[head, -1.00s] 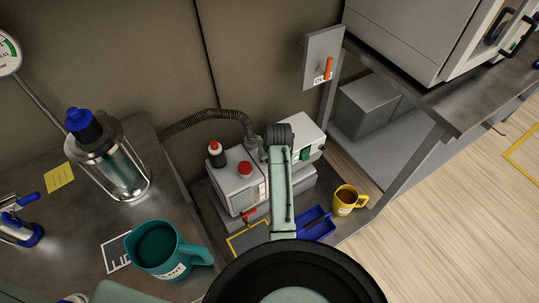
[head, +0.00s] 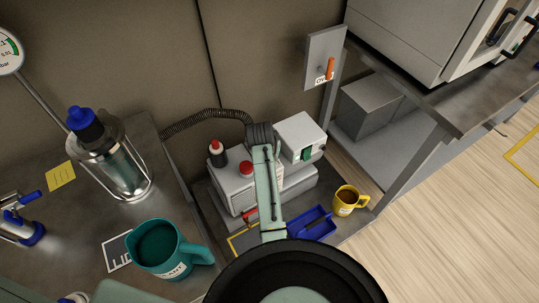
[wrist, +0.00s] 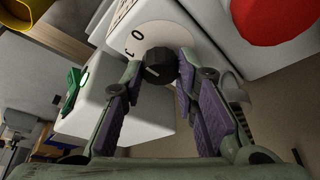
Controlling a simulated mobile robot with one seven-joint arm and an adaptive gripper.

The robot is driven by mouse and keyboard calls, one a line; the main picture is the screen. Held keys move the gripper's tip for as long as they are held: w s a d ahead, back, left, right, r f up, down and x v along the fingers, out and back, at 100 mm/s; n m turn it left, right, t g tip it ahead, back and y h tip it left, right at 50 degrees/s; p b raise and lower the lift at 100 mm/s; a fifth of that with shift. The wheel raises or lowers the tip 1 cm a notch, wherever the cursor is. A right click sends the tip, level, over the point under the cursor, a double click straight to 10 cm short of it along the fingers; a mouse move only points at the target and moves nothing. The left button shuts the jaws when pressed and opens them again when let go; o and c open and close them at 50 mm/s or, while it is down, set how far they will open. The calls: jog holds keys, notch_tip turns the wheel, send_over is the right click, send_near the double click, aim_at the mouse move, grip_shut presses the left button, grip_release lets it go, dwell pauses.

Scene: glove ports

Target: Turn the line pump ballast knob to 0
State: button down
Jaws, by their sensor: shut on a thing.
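The line pump is the grey-white unit (head: 234,186) on the low shelf, left of centre in the head view. Its dark ballast knob (wrist: 161,66) shows in the wrist view on a pale round dial (wrist: 125,30) with printed marks, one looking like a 0. A short light line shows on the knob's face; I cannot tell which mark it points to. My gripper (wrist: 163,72) is shut on the knob, a purple-padded finger on each side. In the head view my arm hides the knob and fingertips.
A red knob or cap (head: 246,168) and a red-capped bottle (head: 217,153) sit close to my arm. A ribbed hose (head: 205,115) runs behind. A blue tray (head: 312,224) and a yellow mug (head: 348,200) stand at right, a teal jug (head: 160,249) at left.

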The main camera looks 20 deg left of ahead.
jog(key=c, duration=1.3)
grip_release()
jog(key=v, duration=1.2)
